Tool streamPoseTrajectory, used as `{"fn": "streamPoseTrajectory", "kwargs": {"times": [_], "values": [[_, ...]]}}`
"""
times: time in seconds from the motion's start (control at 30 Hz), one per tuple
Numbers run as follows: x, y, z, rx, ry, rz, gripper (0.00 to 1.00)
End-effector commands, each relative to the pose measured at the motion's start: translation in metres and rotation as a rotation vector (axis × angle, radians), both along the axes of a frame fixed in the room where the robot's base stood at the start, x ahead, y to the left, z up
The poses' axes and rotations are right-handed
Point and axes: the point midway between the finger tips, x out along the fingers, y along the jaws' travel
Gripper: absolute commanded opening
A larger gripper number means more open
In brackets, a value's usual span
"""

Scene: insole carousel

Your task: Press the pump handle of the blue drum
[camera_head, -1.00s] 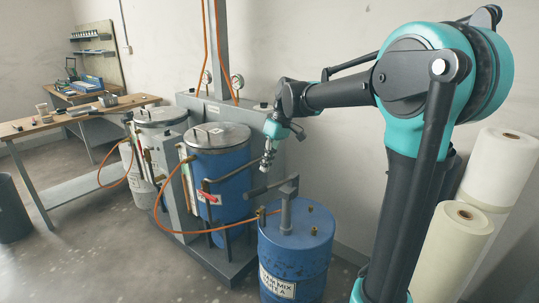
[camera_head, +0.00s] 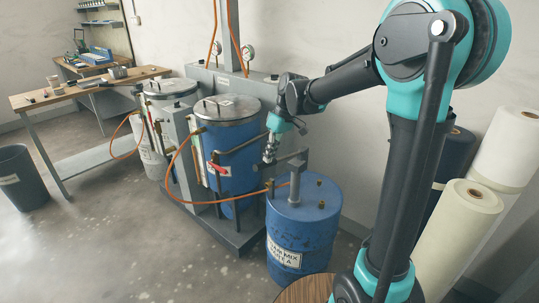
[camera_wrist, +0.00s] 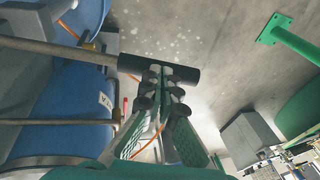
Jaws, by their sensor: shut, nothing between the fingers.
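The blue drum (camera_head: 306,229) stands upright on the floor at the lower middle of the head view, with a dark-on-white label. A grey pump post rises from its lid, and the dark pump handle (camera_head: 290,160) reaches left from the post's top. My gripper (camera_head: 269,157) is shut and empty, pointing down at the handle's left end. In the wrist view, my closed fingertips (camera_wrist: 163,78) overlap the handle's dark crosswise grip (camera_wrist: 185,76). They look very close to it; I cannot tell whether they touch. The handle's bar (camera_wrist: 60,50) runs off to the left.
A larger blue tank (camera_head: 236,150) with a metal lid stands behind the drum on a grey frame. An orange hose (camera_head: 172,165) loops between them. Cream rolls (camera_head: 465,215) stand right of my arm. Open floor lies at the left front.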

Motion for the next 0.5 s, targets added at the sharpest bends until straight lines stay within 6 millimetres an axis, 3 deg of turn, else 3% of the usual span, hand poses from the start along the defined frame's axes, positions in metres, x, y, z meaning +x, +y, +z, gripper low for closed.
{"fn": "streamPoseTrajectory", "kwargs": {"times": [0.27, 0.5], "values": [[-0.01, 0.007, -0.026, -0.062, -0.08, 0.005, 0.0], [-0.017, 0.014, -0.072, -0.169, -0.219, 0.006, 0.0]]}}
